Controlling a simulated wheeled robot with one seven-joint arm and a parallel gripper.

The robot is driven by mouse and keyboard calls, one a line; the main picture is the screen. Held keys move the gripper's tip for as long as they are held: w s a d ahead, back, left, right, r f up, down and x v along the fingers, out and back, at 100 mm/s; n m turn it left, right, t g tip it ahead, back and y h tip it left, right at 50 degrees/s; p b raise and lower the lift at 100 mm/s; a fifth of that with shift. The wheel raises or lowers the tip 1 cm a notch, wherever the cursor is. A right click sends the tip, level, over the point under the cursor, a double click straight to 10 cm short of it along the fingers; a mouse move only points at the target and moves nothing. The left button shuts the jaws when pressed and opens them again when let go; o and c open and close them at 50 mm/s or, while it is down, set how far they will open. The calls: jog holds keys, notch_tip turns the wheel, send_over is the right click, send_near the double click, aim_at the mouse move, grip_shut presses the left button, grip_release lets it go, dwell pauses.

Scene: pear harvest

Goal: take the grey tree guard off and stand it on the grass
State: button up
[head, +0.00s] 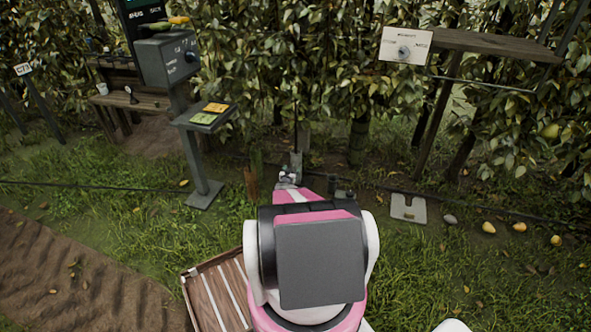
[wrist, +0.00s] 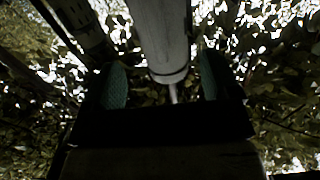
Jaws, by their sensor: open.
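The grey tree guard (wrist: 160,38) is a pale tube in the wrist view, coming down from the top edge to a ringed end. A thin stem (wrist: 172,93) shows beyond that end. My gripper (wrist: 162,70) is open, with one green pad on each side of the tube and dark gaps between. I cannot tell whether either pad touches it. In the head view my gripper (head: 290,179) is low by the hedge, just in front of the small grey guard (head: 297,162), which stands upright around a thin stem. My arm hides part of this spot.
A grey stand with a box (head: 168,58) is at the left. A brown tube (head: 251,183) stands just left of my gripper. A pale plate (head: 408,208) and several pears (head: 488,227) lie at the right. A wooden crate (head: 190,290) is at the front. Open grass lies at the front right.

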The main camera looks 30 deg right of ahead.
aim_at(293, 168)
jog(key=x, duration=0.5)
jog(key=shift+w+d+f, duration=0.2)
jog(key=shift+w, duration=0.1)
jog(key=c, duration=0.9)
